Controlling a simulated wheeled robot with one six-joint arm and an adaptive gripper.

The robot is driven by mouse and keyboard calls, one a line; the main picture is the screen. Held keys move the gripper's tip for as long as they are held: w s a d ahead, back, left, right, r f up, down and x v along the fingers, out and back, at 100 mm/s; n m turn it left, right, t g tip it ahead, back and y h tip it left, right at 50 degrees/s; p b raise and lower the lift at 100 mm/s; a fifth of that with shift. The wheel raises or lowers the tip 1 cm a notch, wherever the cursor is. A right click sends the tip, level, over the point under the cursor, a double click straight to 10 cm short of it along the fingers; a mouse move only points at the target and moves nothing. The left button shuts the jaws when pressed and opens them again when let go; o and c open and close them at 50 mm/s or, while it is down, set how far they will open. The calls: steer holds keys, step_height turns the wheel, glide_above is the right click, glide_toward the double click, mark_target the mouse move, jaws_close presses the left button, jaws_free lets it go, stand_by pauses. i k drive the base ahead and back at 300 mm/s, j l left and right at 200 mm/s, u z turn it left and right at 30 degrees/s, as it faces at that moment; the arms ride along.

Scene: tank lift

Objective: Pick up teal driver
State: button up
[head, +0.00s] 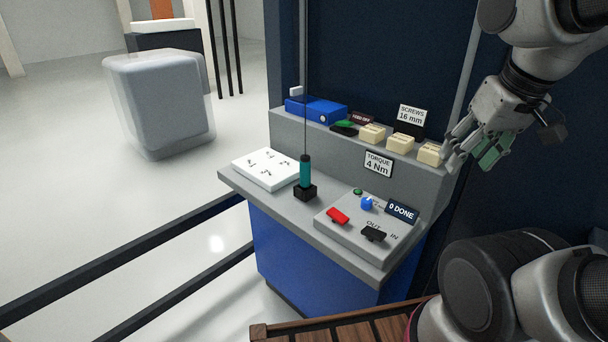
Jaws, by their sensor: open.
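The teal driver (305,171) stands upright in a small black holder (305,193) on the grey bench top. A thin dark cable runs straight up from its top. My gripper (473,150) is open at the upper right, in front of the dark blue panel and near the right end of the bench's raised shelf. It is well to the right of the driver and apart from it.
The bench (232,179) carries a white plate with screws (266,169) left of the driver and a control box (340,243) with red and black switches to its right. Cream bins (400,143), a blue case (316,110) and signs line the shelf. A dark railing (130,268) runs at left.

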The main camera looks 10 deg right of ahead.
mark_target(305, 162)
steer(key=j+z, duration=0.3)
steer(key=j, duration=0.15)
steer(key=k+j+z, duration=0.25)
steer(key=j, duration=0.15)
steer(key=j+z, duration=0.3)
steer(key=k+j+z, duration=0.3)
steer(key=j, duration=0.15)
steer(key=i+j, duration=0.05)
steer(key=i, duration=0.05)
